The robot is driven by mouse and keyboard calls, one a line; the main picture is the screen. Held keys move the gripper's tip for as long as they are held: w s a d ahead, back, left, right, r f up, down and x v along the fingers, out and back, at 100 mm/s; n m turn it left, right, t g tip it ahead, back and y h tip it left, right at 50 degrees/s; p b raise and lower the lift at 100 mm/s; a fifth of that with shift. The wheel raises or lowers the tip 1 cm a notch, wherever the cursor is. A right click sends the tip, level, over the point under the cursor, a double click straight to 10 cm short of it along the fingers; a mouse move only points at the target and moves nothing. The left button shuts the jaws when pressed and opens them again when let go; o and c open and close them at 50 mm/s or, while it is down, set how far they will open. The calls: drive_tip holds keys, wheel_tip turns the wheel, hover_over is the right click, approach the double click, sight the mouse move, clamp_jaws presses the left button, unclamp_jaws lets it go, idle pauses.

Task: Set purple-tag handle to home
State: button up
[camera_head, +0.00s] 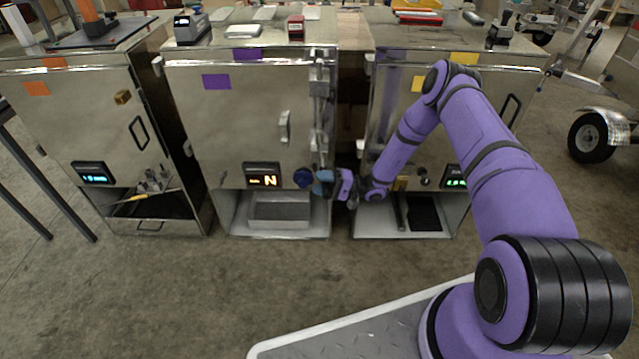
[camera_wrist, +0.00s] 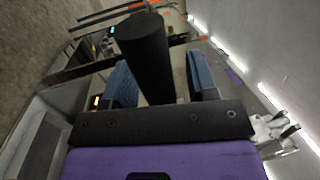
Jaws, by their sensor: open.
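The cabinet with purple tags (camera_head: 216,82) stands in the middle of the head view. A dark round knob-like end (camera_head: 303,178) shows low on its front, right of a small lit display (camera_head: 262,176) reading like an N. My gripper (camera_head: 322,184) is at this knob, reaching in from the right. In the wrist view a thick black cylinder (camera_wrist: 146,55) lies between my two blue fingers (camera_wrist: 163,82), which are apart. Contact with either finger cannot be told. The handle's mount is hidden by my gripper. A silver door handle (camera_head: 284,126) sits higher on the same door.
An orange-tagged cabinet (camera_head: 95,120) stands left, and a yellow-tagged one (camera_head: 391,110) stands right behind my arm. An open bay with a grey box (camera_head: 279,209) lies below the display. A vertical latch bar (camera_head: 320,100) runs along the door's right edge. The floor in front is clear.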

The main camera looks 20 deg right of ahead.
drive_tip(key=shift+w+a, duration=0.1)
drive_tip(key=shift+a, duration=0.2)
clamp_jaws()
drive_tip(key=shift+a, duration=0.1)
